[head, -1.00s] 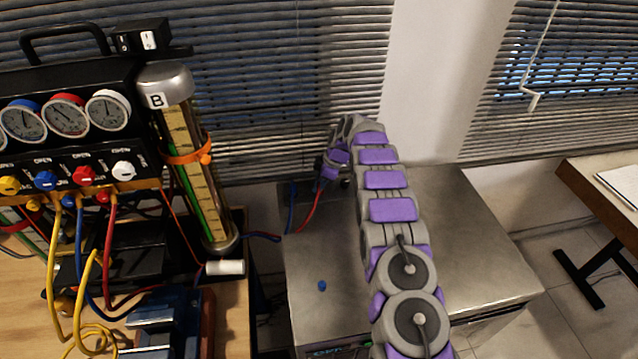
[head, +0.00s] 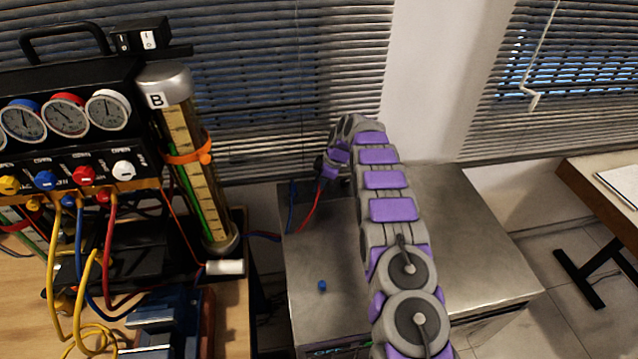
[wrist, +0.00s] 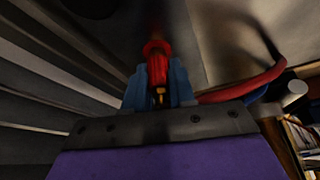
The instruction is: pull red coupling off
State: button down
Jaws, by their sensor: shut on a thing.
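The red coupling (wrist: 157,62) is in the middle of the wrist view, with a brass-coloured end low between the blue fingers. My gripper (wrist: 158,88) is shut on it, one finger on each side. In the head view my gripper (head: 325,168) is at the far end of my arm, above the back left of the metal cabinet. There the coupling is hidden by my gripper. I cannot tell whether the coupling is still seated on a fitting. A red hose (head: 311,209) hangs below my gripper; a red hose (wrist: 245,88) also curves right in the wrist view.
A metal cabinet (head: 465,255) lies under my arm, with a small blue piece (head: 322,286) on its top. A blue hose (head: 291,205) rises at its back left. The gauge panel (head: 75,165) and tube B (head: 200,180) stand left. Window blinds (head: 290,90) are behind.

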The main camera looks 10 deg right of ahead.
jog(key=shift+w+r, duration=0.1)
jog(key=shift+r, duration=0.35)
jog(key=shift+r+p, duration=0.3)
jog(key=shift+r, duration=1.9)
